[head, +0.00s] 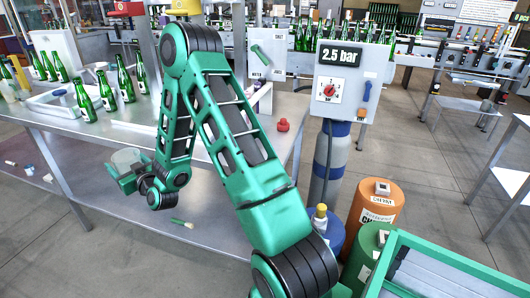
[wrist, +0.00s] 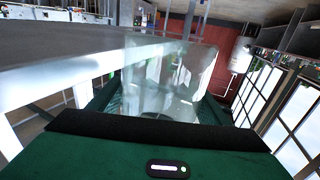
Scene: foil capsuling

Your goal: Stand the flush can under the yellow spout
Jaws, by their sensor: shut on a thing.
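The flush can looks like a clear, see-through cup (head: 127,157) at the left of the head view, by the front of the long table. In the wrist view the clear can (wrist: 165,75) stands large between the fingers. My gripper (head: 130,175) is shut on it and holds it off to the side of the table's near edge; it also shows in the wrist view (wrist: 160,105). A yellow part (head: 16,74) shows at the far left edge of the head view; I cannot tell for sure that it is the spout.
Green bottles (head: 105,90) stand on the grey table (head: 60,118), with a white tray (head: 60,103) among them. A red knob-like object (head: 283,125) sits at the table's right. A gauge box (head: 338,85) reads 2.5 bar. Orange (head: 378,205) and blue (head: 328,235) cylinders stand at the right.

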